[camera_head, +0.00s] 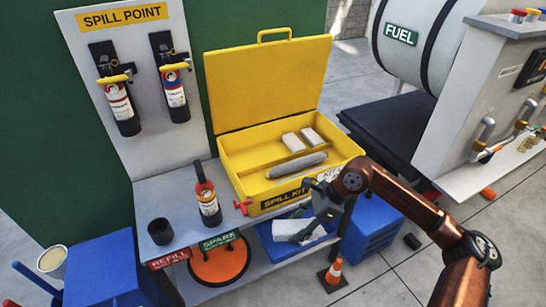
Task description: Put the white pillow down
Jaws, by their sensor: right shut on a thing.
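A white pillow (286,230) shows over the blue tray (268,247) on the lower shelf, in front of the yellow spill kit box (236,167). My right gripper (305,228) reaches down from the right and is shut on this pillow, partly hiding it. I cannot tell whether the pillow touches the tray's bottom. Two more white blocks (292,142) and a grey roll (297,165) lie in the open spill kit. My left gripper is not in view.
A red-topped bottle (207,195) and a black cup (161,231) stand on the bench left of the kit. An orange disc (219,266) is below. A small cone (334,271) stands near the shelf. The fuel tank (421,38) is at the upper right.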

